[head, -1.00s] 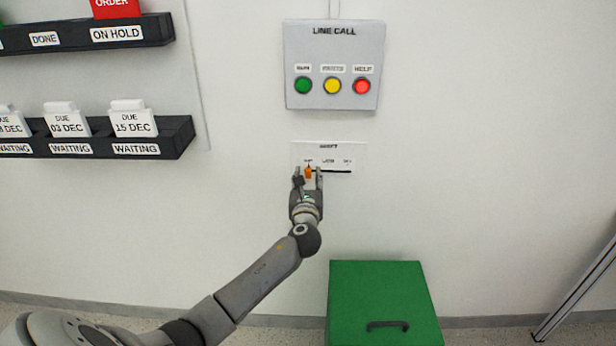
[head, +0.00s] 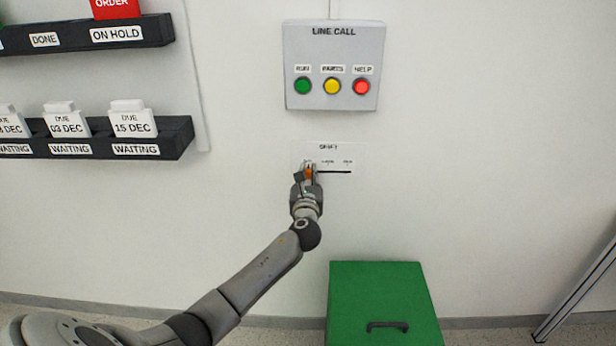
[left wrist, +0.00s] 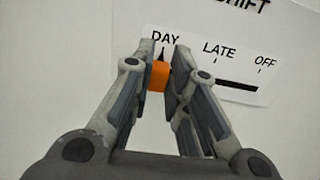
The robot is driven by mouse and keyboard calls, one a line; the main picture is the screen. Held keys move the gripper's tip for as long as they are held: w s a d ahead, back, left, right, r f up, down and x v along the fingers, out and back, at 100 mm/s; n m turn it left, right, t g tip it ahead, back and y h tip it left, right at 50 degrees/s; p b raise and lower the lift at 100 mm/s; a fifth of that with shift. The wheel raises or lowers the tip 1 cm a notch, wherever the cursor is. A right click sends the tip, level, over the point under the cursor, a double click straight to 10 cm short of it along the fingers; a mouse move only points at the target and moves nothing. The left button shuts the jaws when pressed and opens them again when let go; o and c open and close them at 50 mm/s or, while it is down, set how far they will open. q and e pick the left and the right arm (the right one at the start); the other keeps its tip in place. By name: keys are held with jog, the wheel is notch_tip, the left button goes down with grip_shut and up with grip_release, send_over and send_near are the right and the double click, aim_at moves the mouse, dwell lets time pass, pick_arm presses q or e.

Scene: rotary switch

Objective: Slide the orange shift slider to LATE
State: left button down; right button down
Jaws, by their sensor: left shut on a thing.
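The orange slider (left wrist: 159,76) sits under the DAY mark at the left end of its black slot (left wrist: 238,84) in the left wrist view. The white SHIFT panel (head: 347,159) is on the wall, with DAY, LATE and OFF marks from left to right. The LATE mark (left wrist: 219,49) lies to the right of the slider. My left gripper (head: 308,170) is shut on the slider, one finger on each side of it; its fingers also show in the left wrist view (left wrist: 160,80). My right gripper is not in view.
A grey LINE CALL box (head: 333,65) with green, yellow and red buttons is on the wall above the panel. Black card shelves (head: 100,143) are at the left. A green box (head: 377,290) stands below. The wall right of the panel is clear.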

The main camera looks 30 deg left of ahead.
aim_at(328, 169)
pick_arm(q)
jog(key=w+d, duration=0.2)
jog(key=d, duration=0.1)
jog(key=w+d, duration=0.1)
jog(key=d, duration=0.1)
jog(key=shift+s+a, duration=0.1)
jog(key=c, duration=1.4)
grip_release()
